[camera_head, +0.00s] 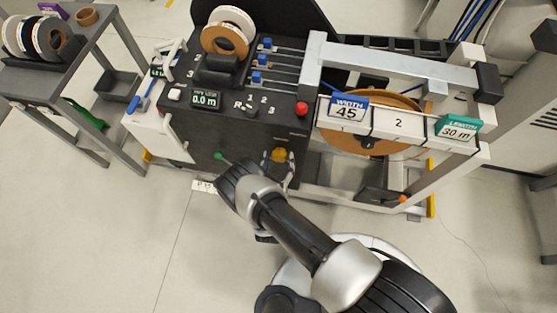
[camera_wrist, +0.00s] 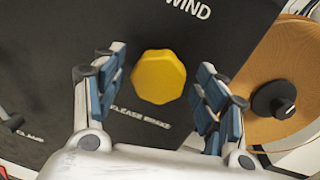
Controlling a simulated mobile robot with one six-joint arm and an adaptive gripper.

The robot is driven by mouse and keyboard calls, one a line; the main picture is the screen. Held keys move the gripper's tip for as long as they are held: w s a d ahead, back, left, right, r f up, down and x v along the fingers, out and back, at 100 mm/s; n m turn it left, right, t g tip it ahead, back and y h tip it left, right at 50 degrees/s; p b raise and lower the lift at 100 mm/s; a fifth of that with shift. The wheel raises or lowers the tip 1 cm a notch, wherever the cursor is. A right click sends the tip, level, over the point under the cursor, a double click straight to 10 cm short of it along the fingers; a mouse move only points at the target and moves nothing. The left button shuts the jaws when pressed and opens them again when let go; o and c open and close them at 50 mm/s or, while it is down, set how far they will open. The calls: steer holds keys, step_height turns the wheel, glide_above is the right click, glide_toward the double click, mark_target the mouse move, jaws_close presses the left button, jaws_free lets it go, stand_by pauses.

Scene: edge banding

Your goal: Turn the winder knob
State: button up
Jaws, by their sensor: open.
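The winder knob (camera_wrist: 158,77) is a yellow, many-sided knob on a dark panel, below printed text ending in "WIND". It also shows in the head view (camera_head: 279,155) on the front of the black machine. My gripper (camera_wrist: 160,90) is open, with one blue-padded finger on the left of the knob and one on the right. Gaps show between the pads and the knob, so neither finger appears to touch it. In the head view, my arm reaches up to the panel and the fingers are hard to make out.
The panel also reads "RELEASE BRAKE" below the knob. A brown reel with a black hub (camera_wrist: 274,100) is close to the right finger. A green-tipped lever (camera_head: 219,155) is left of the knob, and a red button (camera_head: 301,109) is above. Open floor (camera_head: 90,240) lies at lower left.

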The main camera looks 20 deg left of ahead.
steer(key=c, duration=1.1)
steer(key=shift+o, duration=0.2)
steer(key=shift+n, duration=0.4)
steer(key=n+b, duration=0.2)
steer(key=shift+f+n, duration=0.1)
steer(key=shift+n, duration=0.2)
steer(key=shift+n+g+b, duration=0.3)
steer(key=shift+n+b, duration=0.05)
steer(key=shift+n, duration=1.35)
steer(key=o, duration=1.1)
steer(key=shift+a, duration=0.1)
steer(key=shift+c, duration=0.2)
